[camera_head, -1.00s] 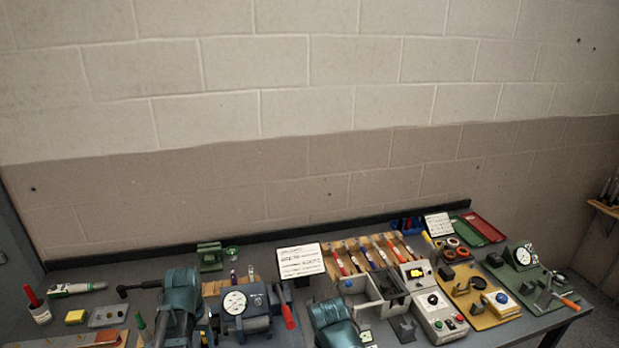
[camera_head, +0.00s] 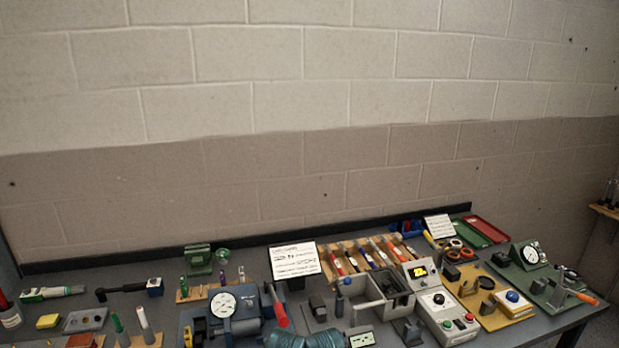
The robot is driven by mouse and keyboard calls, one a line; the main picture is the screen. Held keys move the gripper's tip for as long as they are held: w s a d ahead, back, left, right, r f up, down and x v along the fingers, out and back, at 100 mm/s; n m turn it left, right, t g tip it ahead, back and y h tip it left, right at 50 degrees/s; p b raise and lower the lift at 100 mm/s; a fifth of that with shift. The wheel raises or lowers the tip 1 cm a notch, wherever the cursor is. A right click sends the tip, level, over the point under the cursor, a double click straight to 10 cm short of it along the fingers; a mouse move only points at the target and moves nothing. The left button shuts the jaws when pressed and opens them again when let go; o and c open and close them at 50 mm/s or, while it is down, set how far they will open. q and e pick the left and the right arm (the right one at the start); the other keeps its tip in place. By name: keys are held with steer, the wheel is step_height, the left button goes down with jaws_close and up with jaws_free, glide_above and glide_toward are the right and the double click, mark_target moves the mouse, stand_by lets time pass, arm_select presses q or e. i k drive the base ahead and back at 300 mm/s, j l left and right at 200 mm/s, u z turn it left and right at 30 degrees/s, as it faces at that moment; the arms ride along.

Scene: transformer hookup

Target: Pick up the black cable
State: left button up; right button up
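I cannot pick out the black cable with certainty. A slim black item (camera_head: 122,290) with a blue block at its right end lies at the left of the bench; I cannot tell whether it is a cable. Several slim pieces with coloured ends lie side by side on a wooden rack (camera_head: 327,273) behind the middle of the bench. Rings of tape or coiled wire (camera_head: 455,244) lie at the right rear. Teal rounded parts show at the bottom edge, cut off by the frame; no gripper fingers can be made out.
A blue-grey gauge unit (camera_head: 222,305) with a red lever stands at the centre left. A white sign (camera_head: 294,261) stands behind it. A grey control box (camera_head: 443,312) and a yellow board (camera_head: 487,311) stand to the right. Red and green trays lie at the far right rear. The bench is crowded.

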mark_target(351, 260)
steer(key=l+u, duration=0.5)
steer(key=l, duration=1.7)
